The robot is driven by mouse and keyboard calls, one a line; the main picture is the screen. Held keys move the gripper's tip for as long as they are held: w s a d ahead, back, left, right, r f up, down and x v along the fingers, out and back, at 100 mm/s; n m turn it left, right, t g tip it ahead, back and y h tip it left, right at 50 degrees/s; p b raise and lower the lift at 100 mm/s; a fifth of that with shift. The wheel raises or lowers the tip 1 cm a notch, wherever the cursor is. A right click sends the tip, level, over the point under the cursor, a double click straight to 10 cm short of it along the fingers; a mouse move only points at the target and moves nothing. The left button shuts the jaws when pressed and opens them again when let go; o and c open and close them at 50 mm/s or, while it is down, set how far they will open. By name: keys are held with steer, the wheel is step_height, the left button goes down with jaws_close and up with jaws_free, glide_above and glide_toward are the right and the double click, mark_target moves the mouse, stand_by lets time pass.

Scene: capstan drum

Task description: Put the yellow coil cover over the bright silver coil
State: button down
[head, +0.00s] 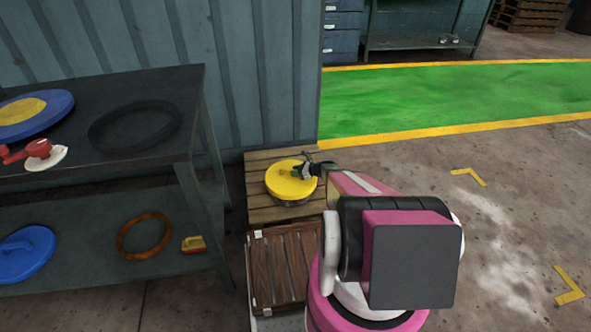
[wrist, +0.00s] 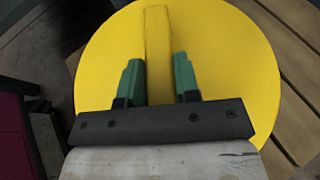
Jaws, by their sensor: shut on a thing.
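The yellow coil cover (head: 284,184) is a round disc at the wooden pallet (head: 257,210) in the head view. In the wrist view the cover (wrist: 230,60) fills most of the picture, with a raised bar handle (wrist: 157,30) across it. My gripper (head: 309,168) is over the cover's right part. Its green fingers (wrist: 158,80) are shut on the handle, one on each side. A greyish thing (head: 292,203) shows just under the cover's front edge; it may be the coil. The cover hides most of it, and I cannot tell whether they touch.
A dark two-level shelf (head: 150,75) stands at the left with a black ring (head: 135,107), a blue and yellow disc (head: 40,117), an orange ring (head: 125,243) and a blue lid (head: 25,265). A brown slatted crate (head: 285,265) is before the pallet. Open floor lies right.

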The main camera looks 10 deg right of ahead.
mark_target(296, 180)
steer(key=shift+f, duration=3.35)
steer(key=shift+f, duration=0.4)
steer(key=c, duration=0.8)
jaws_free()
